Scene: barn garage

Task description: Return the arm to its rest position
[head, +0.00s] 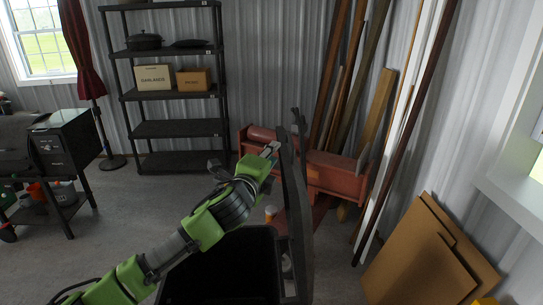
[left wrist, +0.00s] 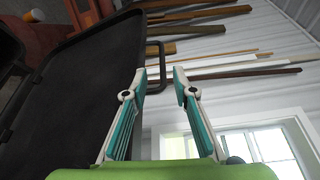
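My left arm (head: 205,228) reaches up from the lower left in the head view. Its gripper (head: 272,150) is beside the upper part of a raised black lid (head: 297,215). In the left wrist view the gripper (left wrist: 160,72) has its two teal-padded fingers apart with nothing held. The dark lid (left wrist: 75,90) fills the left of that view, and its handle (left wrist: 162,62) shows near the fingertips; I cannot tell whether they touch. My right gripper is in neither view.
An open black bin (head: 225,265) stands below my arm. A reddish wooden bench (head: 335,172) and leaning boards (head: 345,75) are behind the lid. A black shelf (head: 170,95) stands at the back, a grill (head: 60,145) at left, cardboard sheets (head: 420,255) at right.

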